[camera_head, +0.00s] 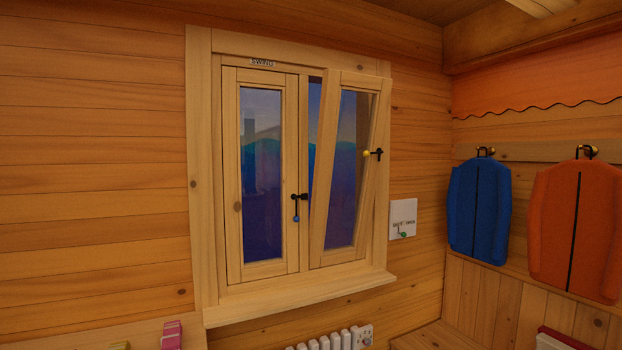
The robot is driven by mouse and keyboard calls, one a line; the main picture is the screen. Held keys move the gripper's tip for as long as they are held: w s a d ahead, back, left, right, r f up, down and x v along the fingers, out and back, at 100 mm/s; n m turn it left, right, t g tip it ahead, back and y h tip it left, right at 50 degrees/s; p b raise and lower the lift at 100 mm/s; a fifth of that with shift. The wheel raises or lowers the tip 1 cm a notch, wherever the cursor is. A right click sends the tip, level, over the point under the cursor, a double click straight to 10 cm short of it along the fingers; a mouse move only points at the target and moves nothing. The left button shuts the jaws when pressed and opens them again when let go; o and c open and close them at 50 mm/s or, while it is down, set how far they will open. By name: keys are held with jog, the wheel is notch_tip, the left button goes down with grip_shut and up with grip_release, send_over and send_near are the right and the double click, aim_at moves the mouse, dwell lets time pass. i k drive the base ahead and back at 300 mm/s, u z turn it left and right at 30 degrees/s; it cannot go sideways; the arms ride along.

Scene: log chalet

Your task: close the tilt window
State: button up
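The tilt window sash (319,200) is the right one of two wooden sashes. It leans inward at the top, with a gap along its upper left side, and its bottom sits at the frame. A dark handle with a yellow knob (367,153) is on its right edge and points left. The left sash (233,180) sits flush in the frame, with a dark handle and blue knob (296,218) hanging down. A label reading "SWING" (262,62) is above the left sash. My gripper is not in view.
A wooden sill (300,298) juts out below the window. A white switch plate (403,218) is right of the frame. A white radiator (335,340) is below. A blue vest (478,212) and an orange vest (575,232) hang on the right wall. Pink items (172,335) sit at lower left.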

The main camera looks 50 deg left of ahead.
aim_at(334, 80)
jog(key=u, duration=1.9)
jog(key=i, duration=1.3)
jog(key=u, duration=0.15)
